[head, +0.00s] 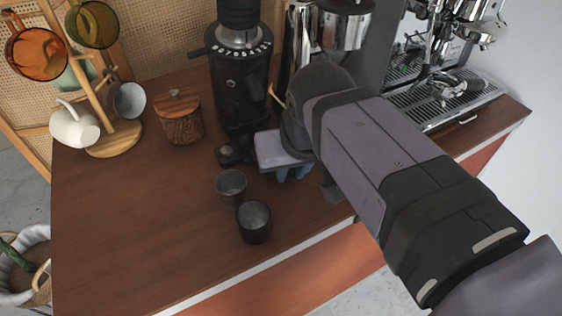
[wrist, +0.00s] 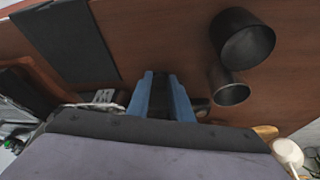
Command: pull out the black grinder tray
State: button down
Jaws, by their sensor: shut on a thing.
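My gripper (wrist: 161,82) has blue fingers and is low over the wooden counter. They also show in the head view (head: 292,174), in front of the grinders and right of the two dark cups. In the wrist view the fingers are shut on a narrow black piece (wrist: 160,100), which I take to be the black grinder tray. Most of it is hidden by my fingers and wrist, and I cannot tell how far out it is. The tall black grinder (head: 240,85) stands behind my gripper in the head view.
Two dark cups (head: 231,185) (head: 253,222) stand left of my gripper. A flat black mat (wrist: 65,42) lies on its other side. A lidded jar (head: 180,118) and mug stand (head: 113,140) are at left, an espresso machine (head: 450,95) at right. The front-left counter is clear.

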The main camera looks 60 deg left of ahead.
jog(key=shift+w+d, duration=0.1)
jog(key=shift+d, duration=0.3)
jog(key=c, duration=1.6)
grip_release()
jog(key=shift+r, duration=0.1)
jog(key=shift+p+v, duration=0.35)
jog(key=shift+v, duration=3.3)
